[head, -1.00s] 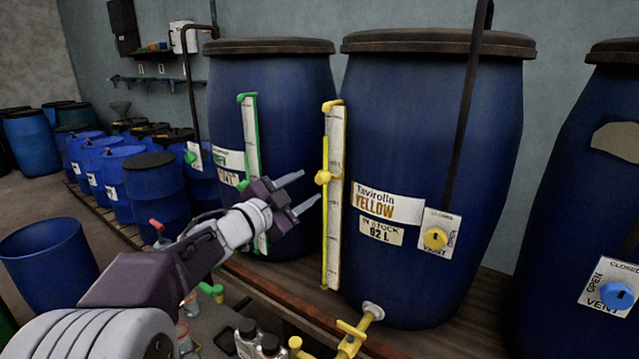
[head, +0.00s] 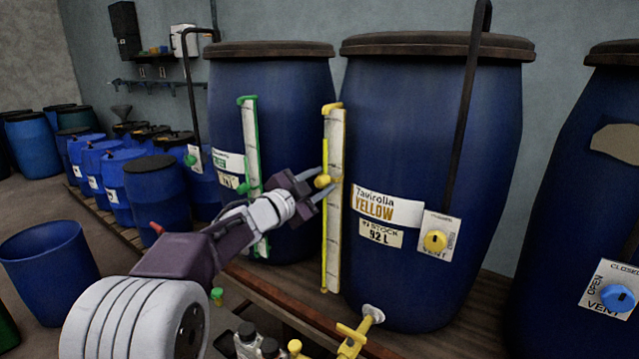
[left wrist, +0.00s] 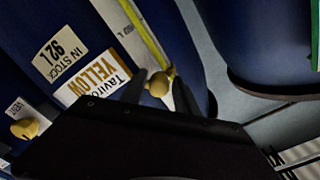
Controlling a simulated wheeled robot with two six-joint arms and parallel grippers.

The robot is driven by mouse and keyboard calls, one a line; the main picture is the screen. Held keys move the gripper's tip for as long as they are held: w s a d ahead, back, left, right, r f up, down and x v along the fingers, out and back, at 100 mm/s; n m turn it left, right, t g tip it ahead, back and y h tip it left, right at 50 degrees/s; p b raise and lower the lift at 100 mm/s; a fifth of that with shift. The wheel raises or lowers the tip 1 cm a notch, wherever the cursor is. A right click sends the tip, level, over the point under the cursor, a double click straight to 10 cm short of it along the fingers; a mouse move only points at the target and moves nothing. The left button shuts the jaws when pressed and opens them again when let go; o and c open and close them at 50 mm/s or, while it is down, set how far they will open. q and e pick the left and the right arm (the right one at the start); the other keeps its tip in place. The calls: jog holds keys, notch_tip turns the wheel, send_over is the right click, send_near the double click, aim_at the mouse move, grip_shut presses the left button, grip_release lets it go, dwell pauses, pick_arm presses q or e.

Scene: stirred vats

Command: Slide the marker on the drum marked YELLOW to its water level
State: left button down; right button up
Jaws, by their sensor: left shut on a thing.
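The drum marked YELLOW (head: 430,130) is a large blue drum with a dark lid. Its label (head: 386,207) reads Tavirolla YELLOW, with 92 L in stock; the label also shows in the left wrist view (left wrist: 98,78). A white scale (head: 333,240) with a yellow sight tube stands upright at its left side. The round yellow marker (head: 322,181) sits on the scale about halfway up. My left gripper (head: 328,183) is shut on the marker, a finger on either side. The marker also shows between the fingers in the left wrist view (left wrist: 158,84). My right gripper is not in view.
A second blue drum (head: 285,110) with a green-marked scale (head: 252,140) stands close on the left. A yellow vent knob (head: 436,241) and a yellow tap (head: 358,335) are on the YELLOW drum. Another drum (head: 560,170) stands at the right.

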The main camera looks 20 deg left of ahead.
pick_arm(q)
jog(key=p, duration=0.9)
send_near(333, 140)
jog(key=x, duration=0.4)
jog(key=shift+w+d+r, duration=0.1)
jog(key=shift+w+r, duration=0.1)
jog(key=shift+f, duration=0.2)
jog(key=c, duration=1.2)
grip_release()
jog(key=v, duration=0.9)
